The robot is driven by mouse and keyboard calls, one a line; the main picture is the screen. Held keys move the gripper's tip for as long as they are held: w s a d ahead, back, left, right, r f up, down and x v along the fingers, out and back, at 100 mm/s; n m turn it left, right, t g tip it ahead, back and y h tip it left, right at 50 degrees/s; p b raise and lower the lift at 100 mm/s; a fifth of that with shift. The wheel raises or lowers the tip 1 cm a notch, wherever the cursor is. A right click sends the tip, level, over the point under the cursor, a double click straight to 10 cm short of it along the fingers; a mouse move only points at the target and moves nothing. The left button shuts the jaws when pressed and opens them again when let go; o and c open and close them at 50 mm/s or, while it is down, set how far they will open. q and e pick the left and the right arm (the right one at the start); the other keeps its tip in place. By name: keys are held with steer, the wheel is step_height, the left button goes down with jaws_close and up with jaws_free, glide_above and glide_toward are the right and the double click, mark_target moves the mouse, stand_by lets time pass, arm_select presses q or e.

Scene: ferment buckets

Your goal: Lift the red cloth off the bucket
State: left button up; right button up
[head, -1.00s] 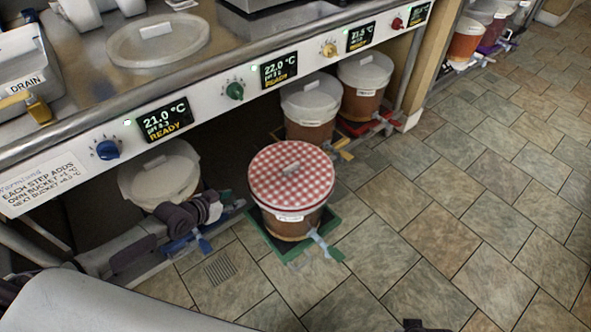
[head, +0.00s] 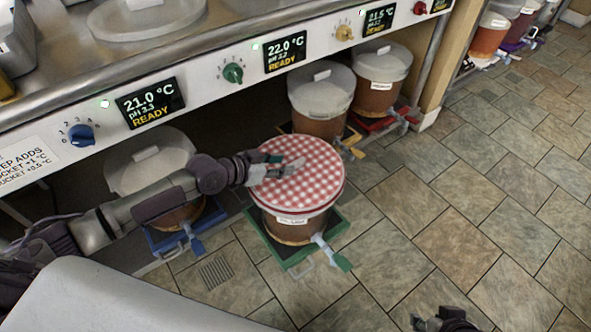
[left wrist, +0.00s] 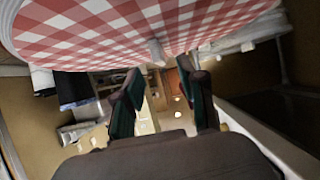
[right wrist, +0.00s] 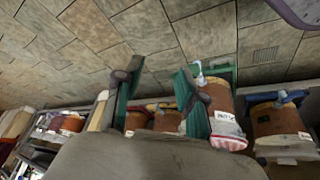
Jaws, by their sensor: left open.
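The red-and-white checked cloth (head: 312,185) lies over the top of the brown bucket (head: 285,228), which stands on a green tray (head: 268,252). A pale handle stands out at the cloth's middle. My left gripper (head: 280,163) is open just over the cloth, close to the handle; I cannot tell if it touches. In the left wrist view the cloth (left wrist: 100,30) fills the top, with the handle (left wrist: 157,52) between the parted fingers (left wrist: 160,75). My right gripper (head: 445,320) is at the bottom edge, far from the bucket; its fingers (right wrist: 155,80) are apart and empty.
A lidded bucket (head: 150,170) on a blue tray stands at left, partly behind my left arm. Two lidded buckets (head: 322,98) (head: 378,82) stand behind at right. The counter front (head: 215,82) with dials and displays overhangs them. The tiled floor (head: 440,200) at right is clear.

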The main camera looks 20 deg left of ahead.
mark_target(295, 163)
arm_select(q)
steer(key=b+x, duration=0.1)
steer(key=x, duration=0.4)
steer(key=shift+w+d, duration=0.15)
steer(key=shift+w, duration=0.1)
jaws_close()
arm_select(e)
steer(key=w+a+r+t+y, duration=0.1)
steer(key=w+a+r+t, duration=0.1)
steer(key=w, duration=0.5)
steer(key=shift+a+r+t, duration=0.15)
steer(key=shift+r+t, duration=0.4)
steer(key=shift+t, duration=0.55)
